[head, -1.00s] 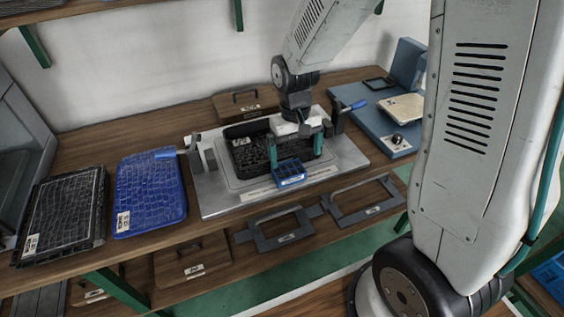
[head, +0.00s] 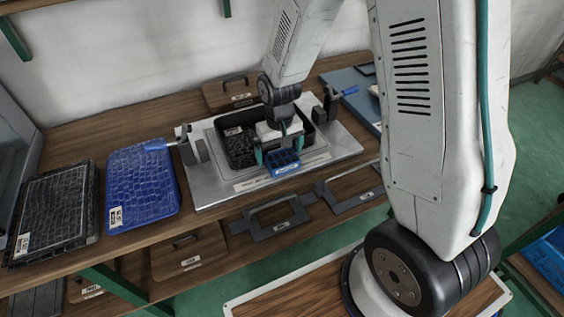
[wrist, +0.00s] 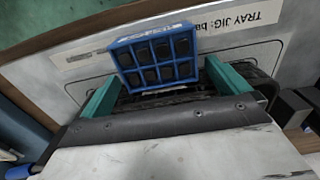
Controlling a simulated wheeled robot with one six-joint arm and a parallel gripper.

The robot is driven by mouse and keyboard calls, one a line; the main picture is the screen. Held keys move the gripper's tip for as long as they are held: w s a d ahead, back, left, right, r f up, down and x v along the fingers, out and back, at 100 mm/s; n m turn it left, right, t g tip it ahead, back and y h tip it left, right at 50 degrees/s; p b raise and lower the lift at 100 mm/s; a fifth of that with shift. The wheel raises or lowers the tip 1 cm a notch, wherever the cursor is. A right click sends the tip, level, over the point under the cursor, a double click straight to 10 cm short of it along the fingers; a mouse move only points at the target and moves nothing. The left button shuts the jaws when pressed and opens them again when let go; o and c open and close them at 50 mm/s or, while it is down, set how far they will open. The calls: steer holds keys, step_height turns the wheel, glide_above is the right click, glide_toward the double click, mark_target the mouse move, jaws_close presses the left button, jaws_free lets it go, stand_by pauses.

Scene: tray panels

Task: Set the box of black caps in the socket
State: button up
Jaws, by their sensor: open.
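The box of black caps is a small blue box (head: 285,164) with a pale front label. It sits at the front edge of the black tray (head: 238,160) in the metal jig (head: 210,197). The wrist view shows it from above (wrist: 155,60), with dark caps in two rows of compartments. My gripper (head: 279,153), with green fingers, is open. In the wrist view the fingertips (wrist: 166,76) are on either side of the box's near part. I cannot tell whether they touch it. The box's underside and any socket beneath it are hidden.
A blue tray (head: 133,228) and a dark tray (head: 20,262) lie to the left on the wooden bench.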

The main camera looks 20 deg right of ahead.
steer(key=c, duration=1.1)
steer(key=shift+r, duration=0.2)
